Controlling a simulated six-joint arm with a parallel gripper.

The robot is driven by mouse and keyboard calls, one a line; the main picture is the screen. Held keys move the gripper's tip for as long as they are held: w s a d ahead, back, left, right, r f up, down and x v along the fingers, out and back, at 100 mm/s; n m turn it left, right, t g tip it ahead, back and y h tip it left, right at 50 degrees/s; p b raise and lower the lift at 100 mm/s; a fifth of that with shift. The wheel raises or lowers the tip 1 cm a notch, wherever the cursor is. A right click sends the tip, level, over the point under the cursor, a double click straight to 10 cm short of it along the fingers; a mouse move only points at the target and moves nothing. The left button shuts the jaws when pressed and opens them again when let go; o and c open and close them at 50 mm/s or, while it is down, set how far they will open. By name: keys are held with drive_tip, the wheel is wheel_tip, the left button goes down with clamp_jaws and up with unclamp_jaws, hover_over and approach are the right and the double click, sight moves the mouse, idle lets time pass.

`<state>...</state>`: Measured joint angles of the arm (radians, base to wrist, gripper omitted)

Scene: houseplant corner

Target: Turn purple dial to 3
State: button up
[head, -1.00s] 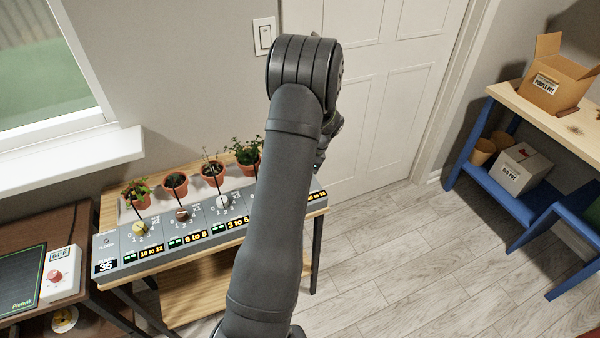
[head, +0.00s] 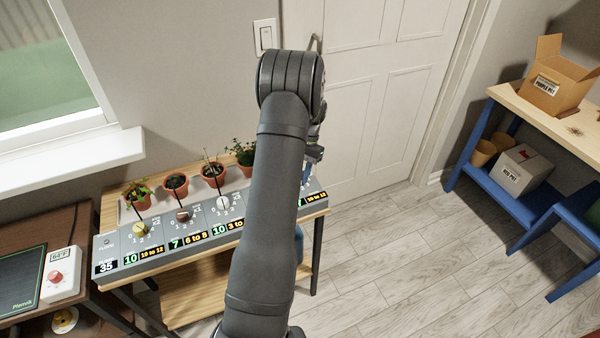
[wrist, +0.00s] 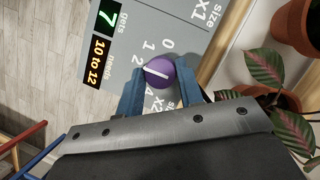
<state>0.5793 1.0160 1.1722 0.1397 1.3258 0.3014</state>
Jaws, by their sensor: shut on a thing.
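The purple dial (wrist: 158,72) sits on the grey panel (wrist: 125,62) in the wrist view. My gripper (wrist: 159,74) is shut on it, one blue finger at each side. The dial's white pointer line points left in that view, roughly at the 2. The 0, 1, 2 and 4 show around it, and the 3 seems hidden by the left finger. The display beside it reads 7 under "gets" and 10 to 12 under "needs". In the head view my arm covers the purple dial, and the panel (head: 160,258) stands on a wooden table.
Other dials on the panel are yellow (head: 138,229), brownish (head: 183,215) and white (head: 223,202). Several potted plants stand behind them, one pot (wrist: 295,25) and leaves close to my gripper's right. A thermostat box (head: 62,272) is at left. Floor to the right is clear.

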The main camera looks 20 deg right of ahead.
drive_tip(key=n+g+h, duration=0.1)
drive_tip(key=n, duration=0.2)
drive_tip(key=shift+n, duration=0.4)
drive_tip(key=shift+w+a+n+h, duration=0.15)
drive_tip(key=shift+n+h, duration=0.65)
drive_tip(key=shift+n, duration=1)
drive_tip(key=o, duration=1)
drive_tip(key=shift+c, duration=0.2)
drive_tip(key=v, duration=1.7)
drive_tip(key=shift+w, duration=0.4)
drive_tip(key=shift+f+g, duration=0.1)
drive_tip(key=shift+g, duration=0.2)
